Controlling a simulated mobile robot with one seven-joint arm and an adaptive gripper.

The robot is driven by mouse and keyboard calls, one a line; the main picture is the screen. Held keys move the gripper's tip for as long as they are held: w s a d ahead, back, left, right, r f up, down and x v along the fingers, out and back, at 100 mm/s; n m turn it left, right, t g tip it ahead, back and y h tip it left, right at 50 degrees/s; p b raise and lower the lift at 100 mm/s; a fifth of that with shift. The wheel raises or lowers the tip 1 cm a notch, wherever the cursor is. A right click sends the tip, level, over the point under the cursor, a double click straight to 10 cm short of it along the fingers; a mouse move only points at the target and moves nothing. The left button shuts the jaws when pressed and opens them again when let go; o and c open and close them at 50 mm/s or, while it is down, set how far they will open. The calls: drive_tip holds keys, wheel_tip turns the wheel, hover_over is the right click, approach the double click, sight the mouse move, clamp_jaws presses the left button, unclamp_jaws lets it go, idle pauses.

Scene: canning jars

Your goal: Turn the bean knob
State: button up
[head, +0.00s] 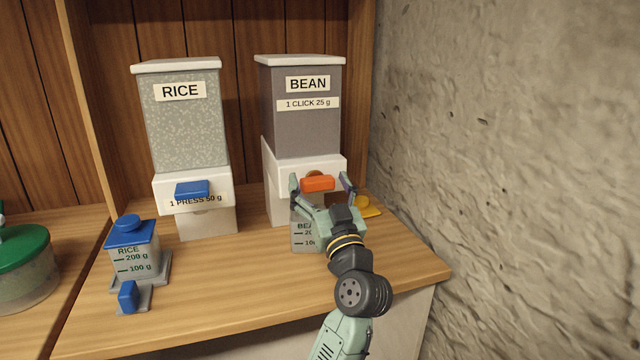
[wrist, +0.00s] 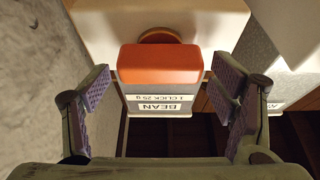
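The bean dispenser (head: 290,134) is a dark bin labelled BEAN and "1 CLICK 25 g" on a white base. Its orange knob (head: 317,184) sticks out of the front of the base; in the wrist view the knob (wrist: 160,62) is level, with a brown round piece behind it. My gripper (head: 320,183) is open, one finger on each side of the knob. In the wrist view a gap shows between the knob and each finger of the gripper (wrist: 161,72). A clear bean measuring jar (head: 303,236) stands under the knob, partly hidden by my gripper.
The rice dispenser (head: 184,124) with its blue press lever (head: 192,189) stands left. A blue-lidded rice jar (head: 135,252) and a small blue-topped piece (head: 129,296) are front left. The front counter is clear.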

drive_tip(key=c, duration=1.1)
drive_tip(key=shift+m, duration=0.4)
